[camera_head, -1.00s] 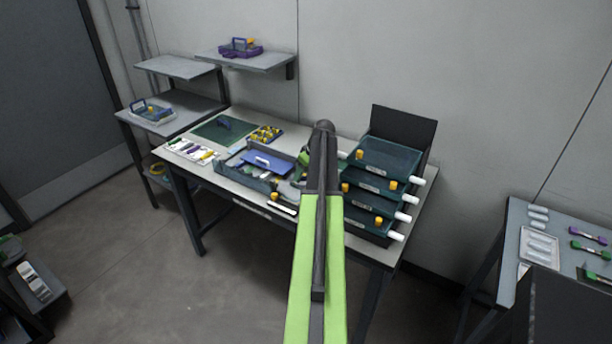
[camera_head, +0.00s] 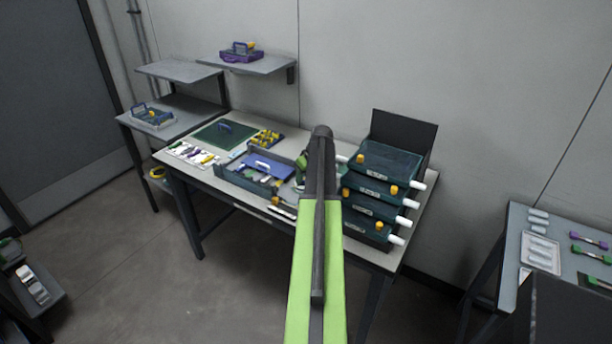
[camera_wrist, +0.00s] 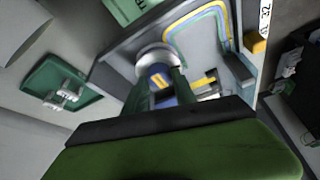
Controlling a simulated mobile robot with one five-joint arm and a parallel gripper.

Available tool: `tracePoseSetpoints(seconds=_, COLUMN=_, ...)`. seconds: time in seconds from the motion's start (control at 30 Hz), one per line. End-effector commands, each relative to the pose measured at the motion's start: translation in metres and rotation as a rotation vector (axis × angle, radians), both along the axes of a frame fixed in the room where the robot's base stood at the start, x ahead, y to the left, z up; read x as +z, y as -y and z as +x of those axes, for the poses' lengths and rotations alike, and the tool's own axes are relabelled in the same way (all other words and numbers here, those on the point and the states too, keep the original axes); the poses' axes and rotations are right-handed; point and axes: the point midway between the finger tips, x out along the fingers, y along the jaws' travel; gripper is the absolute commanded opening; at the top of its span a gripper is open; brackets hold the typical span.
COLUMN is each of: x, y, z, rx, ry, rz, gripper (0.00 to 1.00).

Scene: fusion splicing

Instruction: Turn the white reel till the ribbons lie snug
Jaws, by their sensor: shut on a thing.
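In the wrist view the white reel (camera_wrist: 155,56) sits in a grey tray (camera_wrist: 236,68), with a blue and yellow middle partly showing. Yellow and blue ribbons (camera_wrist: 205,22) curve along the tray beyond it. My gripper (camera_wrist: 160,82) has its two green fingers at the near side of the reel, shut on it. The fingers and the dark gripper body hide part of the reel. In the head view my arm covers the reel, and the tray (camera_head: 226,172) with a blue lid or panel stands on the bench left of my arm.
A stack of dark green drawers (camera_head: 372,190) with white and yellow knobs stands right of my arm. A green mat (camera_head: 215,135) and a yellow-filled holder (camera_head: 266,138) lie at the bench's back left. Shelves (camera_head: 250,66) stand behind. Another table (camera_head: 515,235) is at the right.

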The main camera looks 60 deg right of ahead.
Motion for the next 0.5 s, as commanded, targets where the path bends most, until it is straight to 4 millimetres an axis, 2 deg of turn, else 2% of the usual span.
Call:
tracePoseSetpoints(seconds=0.03, x=-0.0009, y=-0.0008, z=-0.0042, rx=-0.033, ry=-0.008, rz=-0.001, gripper=0.00)
tracePoseSetpoints(seconds=0.5, x=-0.0011, y=-0.0046, z=-0.0011, rx=-0.462, ry=-0.007, rz=0.001, gripper=0.00)
